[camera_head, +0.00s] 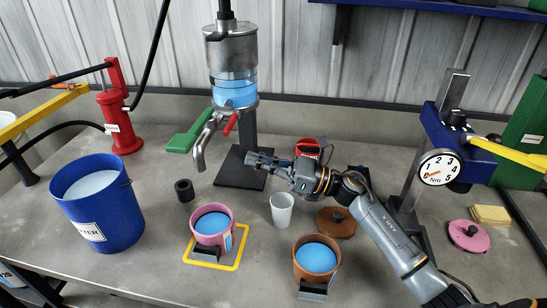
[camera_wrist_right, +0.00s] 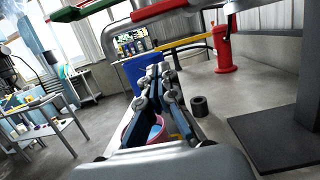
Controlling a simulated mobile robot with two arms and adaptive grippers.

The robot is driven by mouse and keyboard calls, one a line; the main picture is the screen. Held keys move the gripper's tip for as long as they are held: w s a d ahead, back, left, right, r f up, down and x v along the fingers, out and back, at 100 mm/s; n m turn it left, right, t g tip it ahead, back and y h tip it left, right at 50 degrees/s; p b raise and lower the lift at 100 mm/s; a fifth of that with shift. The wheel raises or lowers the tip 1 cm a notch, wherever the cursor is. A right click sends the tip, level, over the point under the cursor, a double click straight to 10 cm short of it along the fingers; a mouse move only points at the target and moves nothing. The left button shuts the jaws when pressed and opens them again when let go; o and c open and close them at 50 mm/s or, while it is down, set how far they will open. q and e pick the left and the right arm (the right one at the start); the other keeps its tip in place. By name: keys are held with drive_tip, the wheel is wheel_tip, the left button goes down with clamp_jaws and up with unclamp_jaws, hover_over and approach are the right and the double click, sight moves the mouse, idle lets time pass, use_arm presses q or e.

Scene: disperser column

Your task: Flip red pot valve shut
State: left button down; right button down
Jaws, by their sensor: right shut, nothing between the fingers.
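The red valve handle (camera_head: 231,124) sits at the base of the clear column pot (camera_head: 235,90), which holds blue liquid, beside the metal spout (camera_head: 198,150). The handle is small here and its exact turn is hard to judge. A red handle also crosses the top of the right wrist view (camera_wrist_right: 162,14). My right gripper (camera_head: 250,158) is shut and empty, below and slightly right of the handle, apart from it, in front of the stand. Its closed fingers show in the wrist view (camera_wrist_right: 160,75). My left gripper is not in view.
Below the spout, a pink pot (camera_head: 225,234) of blue liquid stands in a yellow square. A brown pot (camera_head: 317,261), white cup (camera_head: 282,209), blue bucket (camera_head: 100,205) and black ring (camera_head: 184,190) stand around. A green lever (camera_head: 190,130) is left of the column.

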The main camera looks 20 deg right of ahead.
sight(231, 123)
drive_tip(key=w+a+r+p, duration=0.2)
drive_tip(key=a+r+p, duration=0.1)
drive_tip(key=r, duration=0.2)
drive_tip(key=shift+a, duration=0.1)
